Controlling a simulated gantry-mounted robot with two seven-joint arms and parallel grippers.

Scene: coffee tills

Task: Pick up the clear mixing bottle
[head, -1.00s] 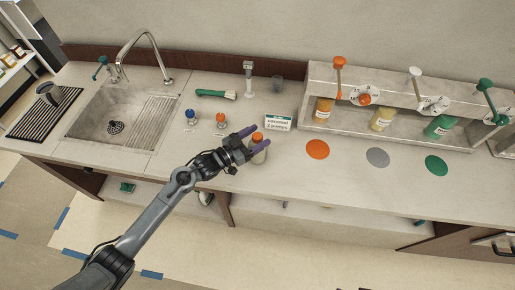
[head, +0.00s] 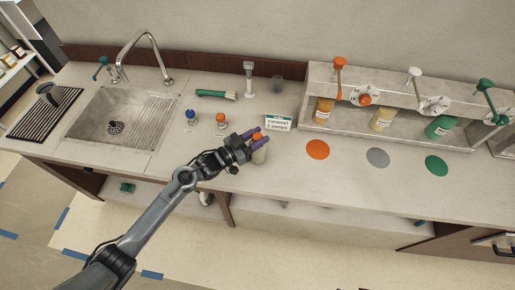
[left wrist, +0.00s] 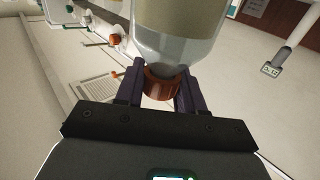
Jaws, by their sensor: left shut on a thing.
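The clear mixing bottle (head: 260,155) stands upright on the counter, with an orange cap on top. In the left wrist view the clear bottle (left wrist: 180,38) fills the top middle, its orange collar (left wrist: 162,83) between the fingers. My left gripper (head: 254,139) is shut on the bottle near its cap, one purple finger on each side. It also shows in the left wrist view (left wrist: 160,88). Part of the bottle is hidden by the fingers. My right gripper is not in any view.
A small card (head: 278,123) reading caramel, 2 pumps stands just behind the bottle. A pump rack (head: 350,137) with orange, yellow and green bottles is to the right. Orange (head: 317,149), grey (head: 378,157) and green (head: 436,166) discs mark the counter. The sink (head: 105,113) is at left.

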